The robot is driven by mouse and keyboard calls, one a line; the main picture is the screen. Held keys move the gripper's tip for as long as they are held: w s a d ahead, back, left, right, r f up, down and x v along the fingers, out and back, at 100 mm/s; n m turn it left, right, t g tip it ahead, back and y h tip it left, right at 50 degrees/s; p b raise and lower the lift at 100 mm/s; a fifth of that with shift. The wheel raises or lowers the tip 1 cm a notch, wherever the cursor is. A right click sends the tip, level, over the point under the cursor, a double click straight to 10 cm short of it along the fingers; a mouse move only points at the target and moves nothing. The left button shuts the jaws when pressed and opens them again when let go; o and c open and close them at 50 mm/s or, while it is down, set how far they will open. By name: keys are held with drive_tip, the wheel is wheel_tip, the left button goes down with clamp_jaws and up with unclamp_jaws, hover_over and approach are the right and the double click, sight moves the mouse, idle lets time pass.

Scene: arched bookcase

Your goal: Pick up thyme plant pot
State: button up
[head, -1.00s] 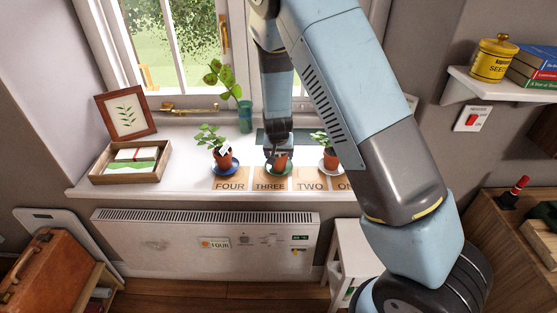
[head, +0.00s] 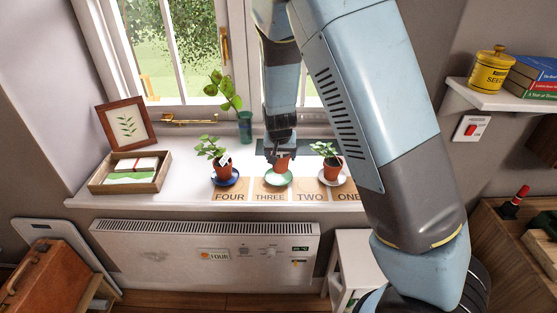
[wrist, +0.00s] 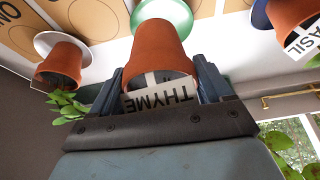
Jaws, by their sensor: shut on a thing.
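The thyme plant pot (head: 282,162) is a small terracotta pot with a white label. In the wrist view the pot (wrist: 160,48) shows its label (wrist: 160,94), reading THYME upside down. My gripper (head: 281,150) is shut on the pot, with one blue-grey finger on each side in the wrist view (wrist: 160,84). The pot is a little above a pale green saucer (head: 277,179), which stands at the card marked THREE. The saucer also shows behind the pot in the wrist view (wrist: 179,12). The thyme's leaves are mostly hidden by my gripper.
Potted plants stand close on both sides: one on a blue saucer (head: 222,168) at FOUR, one on a white saucer (head: 331,170) at TWO. A teal vase (head: 245,128) with a tall sprig stands behind left.

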sight(279, 166)
drive_tip(key=s+d+r, duration=0.1)
drive_tip(key=s+r, duration=0.5)
drive_tip(key=s, duration=0.4)
drive_tip(key=shift+s+d, duration=0.25)
drive_tip(key=shift+f, duration=0.1)
drive_tip(key=w+f+n+y, duration=0.1)
drive_tip(key=w+f+n, duration=0.2)
drive_tip(key=n, duration=0.1)
drive_tip(key=w+a+f+n+g+y, duration=0.1)
drive_tip(key=w+f+n, duration=0.2)
drive_tip(key=f+n, duration=0.1)
drive_tip(key=w+a+f+n+g+y, duration=0.1)
drive_tip(key=w+f+n+y, duration=0.1)
drive_tip(key=w+f+n, duration=0.1)
drive_tip(key=shift+w+f+n, duration=0.15)
drive_tip(key=shift+w+n, duration=0.1)
drive_tip(key=shift+n, duration=0.25)
drive_tip(key=shift+w+f+n+g+y, duration=0.1)
drive_tip(key=shift+w+f+n+g, duration=0.2)
drive_tip(key=shift+w+n, duration=0.35)
drive_tip(key=shift+w+f+n+g+y, duration=0.1)
drive_tip(key=shift+w+f+n, duration=0.3)
drive_tip(key=shift+w, duration=0.4)
drive_tip(key=shift+w+f+n+g+y, duration=0.1)
drive_tip(key=shift+w+f+n+g, duration=0.15)
drive_tip(key=shift+w+n, duration=0.4)
